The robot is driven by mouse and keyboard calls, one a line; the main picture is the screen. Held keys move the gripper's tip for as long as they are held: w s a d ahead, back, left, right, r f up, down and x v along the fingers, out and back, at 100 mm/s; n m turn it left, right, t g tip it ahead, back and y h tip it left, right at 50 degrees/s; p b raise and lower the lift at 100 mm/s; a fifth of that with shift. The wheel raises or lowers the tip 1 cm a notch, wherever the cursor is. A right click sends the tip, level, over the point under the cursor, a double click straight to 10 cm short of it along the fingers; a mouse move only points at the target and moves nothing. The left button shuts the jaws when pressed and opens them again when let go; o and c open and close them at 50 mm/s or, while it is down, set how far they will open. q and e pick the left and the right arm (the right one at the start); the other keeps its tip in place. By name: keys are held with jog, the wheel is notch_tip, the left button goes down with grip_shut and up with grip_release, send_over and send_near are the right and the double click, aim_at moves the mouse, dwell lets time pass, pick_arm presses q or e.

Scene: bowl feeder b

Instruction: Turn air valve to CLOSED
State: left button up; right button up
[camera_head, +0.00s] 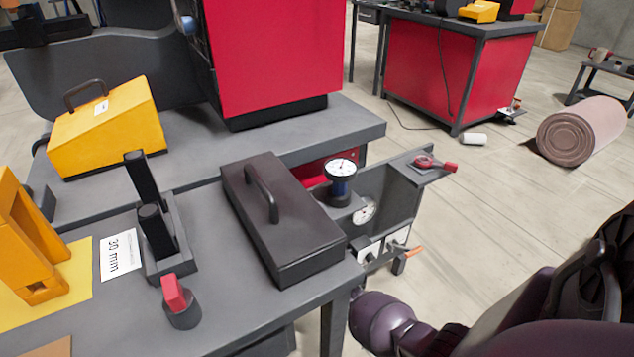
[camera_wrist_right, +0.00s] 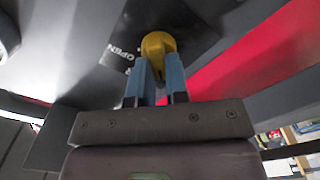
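The air valve's yellow handle (camera_wrist_right: 158,46) shows in the right wrist view, in front of a dark plate (camera_wrist_right: 182,22) printed with OPEN. My right gripper (camera_wrist_right: 160,74) has its two blue fingers close on either side of the handle's near part, with yellow showing between them. It looks shut on the handle. The handle's exact angle against the printed marks is hard to tell, and no CLOSED mark is readable. In the head view my right arm reaches in from the lower right, and its gripper is hidden below the table corner. My left gripper is not in view.
A dark box with a handle (camera_head: 285,225) lies at the bench's right edge. Beside it are a gauge (camera_head: 341,168), a side panel with another gauge (camera_head: 364,210), an orange-tipped lever (camera_head: 413,252) and a red-handled part (camera_head: 435,163).

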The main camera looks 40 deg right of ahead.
jog(key=o, duration=0.5)
jog(key=shift+c, duration=0.2)
pick_arm(q)
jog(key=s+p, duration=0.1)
jog(key=p, duration=0.1)
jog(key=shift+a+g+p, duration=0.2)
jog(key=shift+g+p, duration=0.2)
pick_arm(e)
jog(key=v, duration=1)
jog(key=shift+s+a, duration=0.2)
jog(key=shift+s, duration=0.15)
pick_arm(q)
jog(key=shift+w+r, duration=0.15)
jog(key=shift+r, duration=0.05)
